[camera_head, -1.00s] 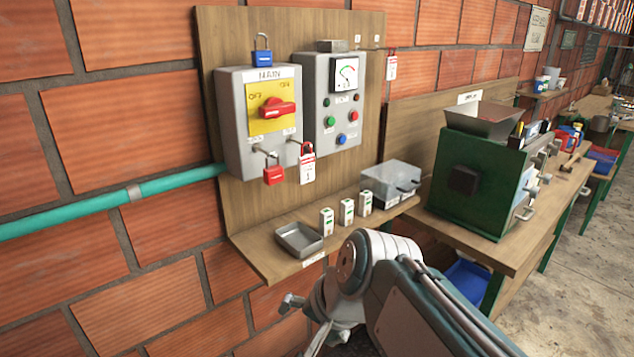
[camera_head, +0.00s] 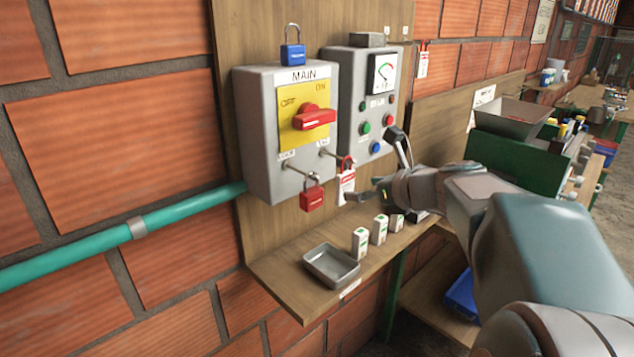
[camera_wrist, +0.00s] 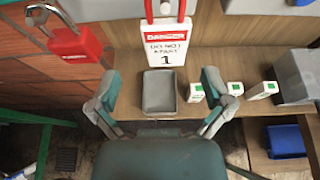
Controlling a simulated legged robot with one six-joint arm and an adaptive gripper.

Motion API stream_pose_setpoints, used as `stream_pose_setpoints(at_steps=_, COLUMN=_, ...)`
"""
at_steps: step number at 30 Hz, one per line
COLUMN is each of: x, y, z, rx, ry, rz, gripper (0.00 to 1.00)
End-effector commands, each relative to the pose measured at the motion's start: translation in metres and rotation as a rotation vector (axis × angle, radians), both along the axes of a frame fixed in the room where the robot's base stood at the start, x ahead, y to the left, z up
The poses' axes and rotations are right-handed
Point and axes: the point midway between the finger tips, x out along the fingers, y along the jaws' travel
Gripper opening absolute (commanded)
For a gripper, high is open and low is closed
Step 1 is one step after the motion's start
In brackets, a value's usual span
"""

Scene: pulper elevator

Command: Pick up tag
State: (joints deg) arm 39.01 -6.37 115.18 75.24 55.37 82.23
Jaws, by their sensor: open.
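The white tag with a red DANGER band (camera_head: 347,184) hangs below the right hasp of the grey MAIN switch box (camera_head: 262,135). In the wrist view the tag (camera_wrist: 166,42) hangs upright by a red loop, straight ahead and above the fingertips. It reads "DO NOT START 1". My gripper (camera_head: 376,168) is open and empty, close to the tag at its right. In the wrist view its two fingers (camera_wrist: 158,84) are spread wide, below the tag.
A red padlock (camera_head: 312,197) hangs left of the tag and a blue padlock (camera_head: 292,53) sits on the box. Below, the shelf holds an empty grey tray (camera_head: 331,264) and several small white boxes (camera_head: 361,243). A grey button panel (camera_head: 352,105) stands right of the switch box.

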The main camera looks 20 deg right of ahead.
Motion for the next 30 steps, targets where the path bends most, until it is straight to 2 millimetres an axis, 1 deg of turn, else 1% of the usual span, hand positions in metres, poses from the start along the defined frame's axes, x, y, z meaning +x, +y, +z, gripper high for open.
stream_pose_setpoints(at_steps=4, x=0.012, y=0.003, z=-0.007, rx=0.001, ry=0.002, rz=0.001, gripper=1.00)
stream_pose_setpoints(at_steps=9, x=0.037, y=0.009, z=-0.018, rx=-0.001, ry=0.002, rz=0.004, gripper=1.00)
stream_pose_setpoints(at_steps=12, x=0.046, y=0.012, z=-0.021, rx=0.000, ry=0.001, rz=0.002, gripper=1.00)
stream_pose_setpoints(at_steps=20, x=0.049, y=0.013, z=-0.023, rx=-0.002, ry=0.000, rz=0.001, gripper=1.00)
stream_pose_setpoints(at_steps=21, x=0.049, y=0.013, z=-0.023, rx=-0.002, ry=0.000, rz=0.001, gripper=0.91)
stream_pose_setpoints(at_steps=22, x=0.049, y=0.013, z=-0.023, rx=-0.002, ry=0.000, rz=0.001, gripper=0.78)
stream_pose_setpoints(at_steps=23, x=0.049, y=0.013, z=-0.023, rx=-0.002, ry=0.000, rz=0.001, gripper=0.64)
stream_pose_setpoints(at_steps=24, x=0.049, y=0.013, z=-0.023, rx=-0.002, ry=0.000, rz=0.001, gripper=0.47)
stream_pose_setpoints(at_steps=25, x=0.049, y=0.013, z=-0.023, rx=-0.002, ry=0.000, rz=0.001, gripper=0.33)
stream_pose_setpoints(at_steps=26, x=0.049, y=0.013, z=-0.023, rx=-0.002, ry=0.000, rz=0.001, gripper=0.28)
stream_pose_setpoints(at_steps=29, x=0.048, y=0.013, z=-0.023, rx=-0.002, ry=0.000, rz=0.001, gripper=0.28)
stream_pose_setpoints(at_steps=30, x=0.048, y=0.013, z=-0.023, rx=-0.002, ry=0.000, rz=0.001, gripper=0.21)
